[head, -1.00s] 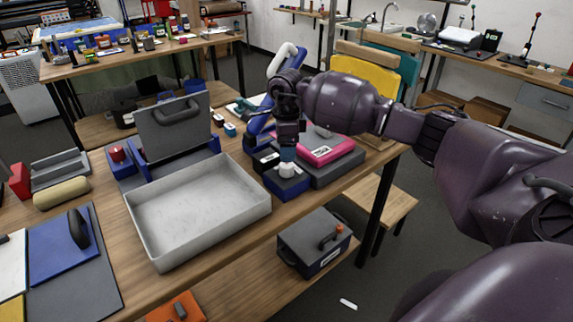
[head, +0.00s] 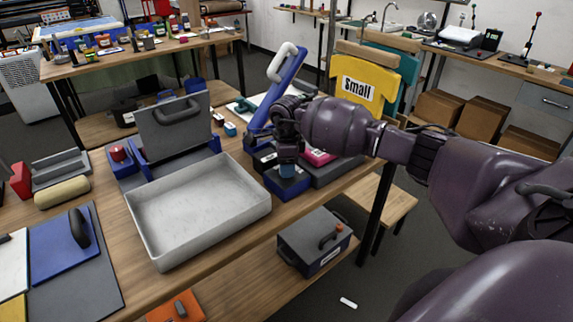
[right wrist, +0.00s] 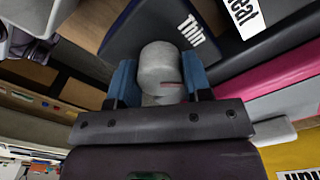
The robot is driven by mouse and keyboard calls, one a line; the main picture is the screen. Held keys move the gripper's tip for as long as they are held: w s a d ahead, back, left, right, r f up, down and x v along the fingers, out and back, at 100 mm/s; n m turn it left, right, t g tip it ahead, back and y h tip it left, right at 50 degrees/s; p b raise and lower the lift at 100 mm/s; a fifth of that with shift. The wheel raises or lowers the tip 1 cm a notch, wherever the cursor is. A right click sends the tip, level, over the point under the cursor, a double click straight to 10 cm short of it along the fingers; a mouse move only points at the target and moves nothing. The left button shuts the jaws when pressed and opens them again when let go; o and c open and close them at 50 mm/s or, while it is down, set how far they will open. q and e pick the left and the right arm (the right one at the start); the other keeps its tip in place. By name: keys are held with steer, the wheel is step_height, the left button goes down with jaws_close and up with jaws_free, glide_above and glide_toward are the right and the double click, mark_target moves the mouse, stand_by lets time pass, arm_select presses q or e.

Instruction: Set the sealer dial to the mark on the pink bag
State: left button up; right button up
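The sealer's small blue box (head: 287,187) stands near the table's front right edge. Its pale dial (right wrist: 160,60), with a reddish line on its side, shows in the right wrist view beside the label "Thin" (right wrist: 191,30). My right gripper (head: 287,170) points down over the box and hides the dial in the head view. Its blue fingers (right wrist: 160,82) stand on both sides of the dial; I cannot tell whether they press on it. The pink bag (head: 318,157) lies on the dark sealer base, largely covered by my arm; its mark is not readable. My left gripper is out of view.
The sealer's blue lever (head: 272,97) with a white handle rises behind my gripper. A grey open tray (head: 200,234) lies left of the box. A yellow shirt (head: 372,80) labelled "Small" hangs behind my arm. A lidded grey box (head: 314,243) is on the shelf below.

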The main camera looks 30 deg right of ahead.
steer(key=c, duration=0.4)
steer(key=m, duration=0.5)
steer(key=shift+r, duration=0.1)
steer(key=shift+m+p, duration=0.5)
steer(key=shift+m, duration=1.5)
steer(key=o, duration=0.9)
